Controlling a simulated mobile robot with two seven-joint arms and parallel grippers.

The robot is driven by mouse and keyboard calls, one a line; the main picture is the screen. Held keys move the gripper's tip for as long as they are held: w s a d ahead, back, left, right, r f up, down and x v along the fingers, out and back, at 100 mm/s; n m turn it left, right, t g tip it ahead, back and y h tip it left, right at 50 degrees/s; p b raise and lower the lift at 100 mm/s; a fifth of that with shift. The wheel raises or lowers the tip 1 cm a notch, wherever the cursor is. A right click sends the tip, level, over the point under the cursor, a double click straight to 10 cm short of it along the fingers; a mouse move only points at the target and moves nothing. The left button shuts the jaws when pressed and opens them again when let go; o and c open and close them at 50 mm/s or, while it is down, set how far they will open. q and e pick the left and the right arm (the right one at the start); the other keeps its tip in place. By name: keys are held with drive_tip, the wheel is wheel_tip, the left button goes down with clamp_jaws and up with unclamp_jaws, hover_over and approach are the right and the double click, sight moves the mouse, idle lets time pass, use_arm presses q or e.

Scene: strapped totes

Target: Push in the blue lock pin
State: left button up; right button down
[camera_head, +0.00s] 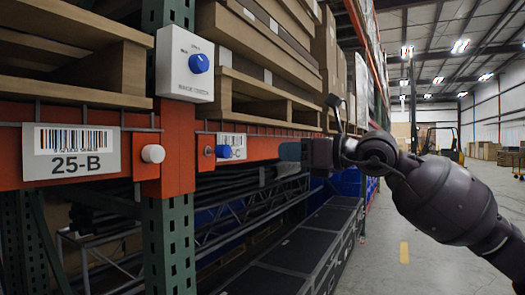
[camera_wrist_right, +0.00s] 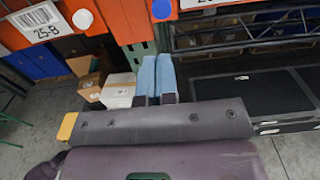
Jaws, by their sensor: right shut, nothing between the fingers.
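The blue lock pin (camera_head: 223,152) sticks out from the orange rack beam, just right of the upright, in front of a small label. In the right wrist view the blue pin (camera_wrist_right: 161,9) is at the top edge. My right gripper (camera_head: 284,152) is to the right of the pin in the head view, at about its height, with a gap between them. In the wrist view its two blue fingers (camera_wrist_right: 157,62) lie together, shut and empty, pointing towards the beam below the pin. My left gripper is in neither view.
A white pin (camera_head: 153,153) sticks out left of the blue one. A white box (camera_head: 185,65) with a blue knob (camera_head: 199,63) is on the upright above. A 25-B label (camera_head: 71,151) is on the left beam. Pallets lie above; black cases (camera_head: 300,245) stand below.

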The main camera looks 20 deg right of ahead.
sight(227, 150)
drive_tip(key=p+x, duration=0.2)
drive_tip(key=x, duration=1)
drive_tip(key=shift+r, duration=0.1)
drive_tip(key=shift+w+a, duration=0.4)
drive_tip(key=shift+w, duration=0.15)
drive_tip(key=x, duration=0.3)
drive_tip(key=shift+w+a, duration=0.15)
drive_tip(key=shift+w, duration=0.05)
